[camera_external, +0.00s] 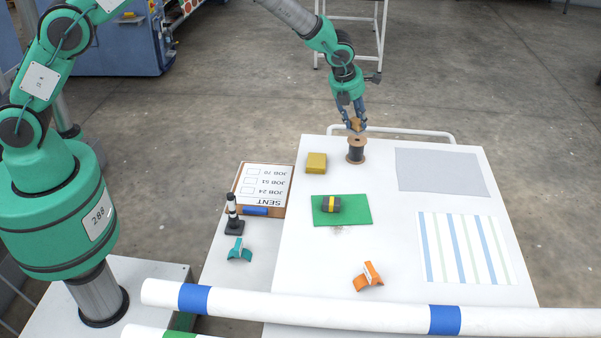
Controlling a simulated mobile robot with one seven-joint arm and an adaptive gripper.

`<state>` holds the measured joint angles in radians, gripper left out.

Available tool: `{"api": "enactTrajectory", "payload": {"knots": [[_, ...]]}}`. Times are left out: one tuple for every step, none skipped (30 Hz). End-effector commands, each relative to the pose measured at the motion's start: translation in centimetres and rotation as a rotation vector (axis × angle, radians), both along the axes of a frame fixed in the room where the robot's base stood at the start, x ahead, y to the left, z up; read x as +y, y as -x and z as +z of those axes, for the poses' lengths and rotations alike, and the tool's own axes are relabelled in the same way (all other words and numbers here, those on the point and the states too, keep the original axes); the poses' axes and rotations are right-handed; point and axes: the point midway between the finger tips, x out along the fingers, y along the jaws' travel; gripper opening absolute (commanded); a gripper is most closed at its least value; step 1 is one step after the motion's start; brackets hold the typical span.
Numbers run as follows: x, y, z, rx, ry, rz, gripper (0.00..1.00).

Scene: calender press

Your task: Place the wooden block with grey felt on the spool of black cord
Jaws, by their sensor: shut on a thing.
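The spool of black cord (356,154) stands upright near the far edge of the white table, with tan flanges above and below the dark cord. My gripper (355,125) points down just above the spool. Its dark fingers are shut on a small tan wooden block (356,123). The fingers cover part of the block, and no grey felt can be made out on it. The fingertips are very close to the spool's top; I cannot tell whether the block touches it.
A mustard-yellow block (316,163) lies left of the spool. A green mat (358,210) bears a dark roll with a yellow band (331,204). A grey sheet (440,171), a striped sheet (462,248) and an orange object (368,276) lie on the table. White rolls (330,309) cross the front.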

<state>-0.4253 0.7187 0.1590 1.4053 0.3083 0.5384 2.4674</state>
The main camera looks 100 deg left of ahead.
Motion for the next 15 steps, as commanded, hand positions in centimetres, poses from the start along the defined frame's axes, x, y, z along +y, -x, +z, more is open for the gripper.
{"api": "enactTrajectory", "payload": {"knots": [[0.0,0.0,0.1,-0.001,-0.001,0.0,0.08],[0.0,0.0,0.1,-0.001,-0.001,0.0,0.08],[0.0,0.0,0.1,-0.001,-0.001,0.0,0.08],[0.0,0.0,0.0,-0.001,-0.001,0.0,0.08],[0.0,-0.1,0.0,-0.001,-0.001,0.0,0.08],[0.1,-0.1,0.0,-0.001,-0.001,0.0,0.08],[0.1,-0.2,0.0,-0.001,-0.001,0.0,0.08],[0.2,-0.4,-0.1,-0.001,-0.001,0.0,0.08],[0.3,-0.6,-0.1,-0.001,-0.001,0.0,0.08],[0.4,-0.8,-0.1,-0.002,-0.001,0.0,0.08],[0.4,-0.9,-0.5,0.0,0.0,-0.001,0.08],[0.4,-0.8,-1.1,0.001,0.001,0.0,0.08],[0.4,-0.8,-1.6,0.001,0.001,0.0,0.08],[0.4,-0.8,-2.0,0.001,0.001,0.0,0.08],[0.4,-0.8,-2.5,0.001,0.001,0.0,0.08]]}}
